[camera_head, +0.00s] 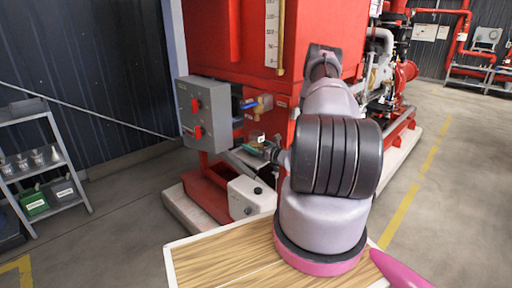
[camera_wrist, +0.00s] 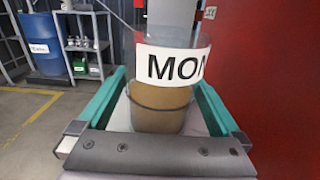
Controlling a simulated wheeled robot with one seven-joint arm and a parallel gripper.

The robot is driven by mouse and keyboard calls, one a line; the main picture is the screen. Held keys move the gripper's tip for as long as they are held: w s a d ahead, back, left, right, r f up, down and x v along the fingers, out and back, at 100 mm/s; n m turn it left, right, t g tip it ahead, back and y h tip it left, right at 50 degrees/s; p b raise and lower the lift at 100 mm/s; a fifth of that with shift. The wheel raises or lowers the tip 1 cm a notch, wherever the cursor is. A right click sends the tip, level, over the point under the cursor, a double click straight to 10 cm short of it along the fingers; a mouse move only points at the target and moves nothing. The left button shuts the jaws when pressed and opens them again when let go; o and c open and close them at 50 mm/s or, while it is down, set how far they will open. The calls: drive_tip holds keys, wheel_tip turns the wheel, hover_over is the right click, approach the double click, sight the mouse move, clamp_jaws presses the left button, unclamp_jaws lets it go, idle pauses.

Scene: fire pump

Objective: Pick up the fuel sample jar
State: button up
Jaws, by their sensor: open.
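The jar (camera_wrist: 160,108) is clear, with brown liquid inside, a thin wire handle and a white label band showing the letters "MON". In the wrist view it stands upright between the teal fingers of my gripper (camera_wrist: 161,90), which are open on either side of it. Small gaps seem to show beside it; contact cannot be judged. In the head view the jar (camera_head: 257,137) is small, in front of the red tank, with my gripper (camera_head: 258,150) around it.
A grey control box (camera_head: 203,112) with red switches is left of my gripper. A brass valve with a blue handle (camera_head: 250,104) is just above. A white container (camera_head: 250,198) is below. The red tank (camera_wrist: 260,80) stands close on the wrist view's right. A shelf (camera_head: 37,155) is far left.

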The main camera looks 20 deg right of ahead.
drive_tip(key=shift+x, duration=1.05)
clamp_jaws()
